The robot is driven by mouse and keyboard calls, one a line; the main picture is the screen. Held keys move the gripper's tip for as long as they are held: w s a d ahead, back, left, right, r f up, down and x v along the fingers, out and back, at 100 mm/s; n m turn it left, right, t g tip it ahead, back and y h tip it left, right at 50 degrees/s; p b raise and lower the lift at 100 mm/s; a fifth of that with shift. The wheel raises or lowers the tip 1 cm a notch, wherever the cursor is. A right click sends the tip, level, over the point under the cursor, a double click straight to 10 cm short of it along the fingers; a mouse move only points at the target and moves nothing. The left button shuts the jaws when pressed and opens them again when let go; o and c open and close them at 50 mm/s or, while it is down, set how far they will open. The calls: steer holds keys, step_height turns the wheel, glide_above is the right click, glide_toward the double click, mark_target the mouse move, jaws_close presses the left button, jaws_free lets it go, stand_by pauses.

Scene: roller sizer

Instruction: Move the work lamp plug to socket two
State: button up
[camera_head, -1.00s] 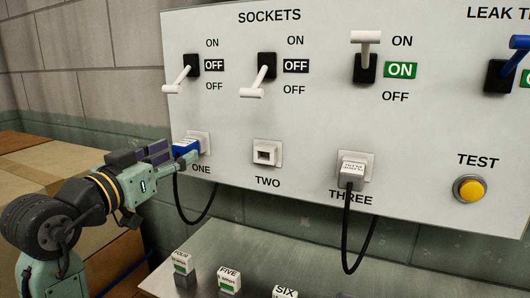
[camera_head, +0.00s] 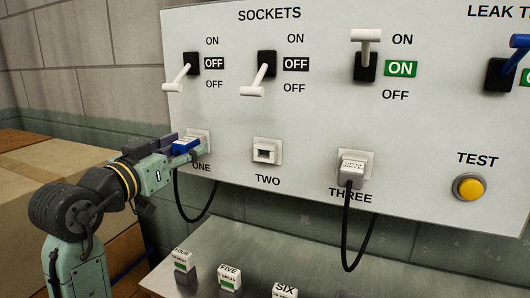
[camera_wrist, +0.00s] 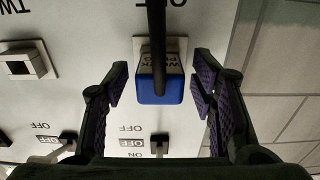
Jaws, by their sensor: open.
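The work lamp plug is blue with a white label and sits in socket one; in the wrist view the plug (camera_wrist: 160,88) lies between my open fingers, with a gap on each side. In the head view the plug (camera_head: 185,147) is partly hidden by my gripper (camera_head: 182,148). My gripper also shows in the wrist view (camera_wrist: 160,90). A black cord hangs from the plug. Socket two (camera_head: 266,152) is empty, with a dark opening in a white plate. Socket two also shows at the left of the wrist view (camera_wrist: 30,62).
The socket one switch (camera_head: 185,75) and socket two switch (camera_head: 262,72) read OFF. The socket three switch (camera_head: 366,58) reads ON, with a white plug (camera_head: 351,168) below it. A metal shelf (camera_head: 262,248) with several labelled blocks lies under the panel.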

mark_target(178, 151)
stand_by(0.6)
jaws_close()
stand_by(0.5)
steer(key=shift+s, duration=0.1)
steer(key=shift+b+v, duration=0.3)
steer(key=shift+v, duration=2.6)
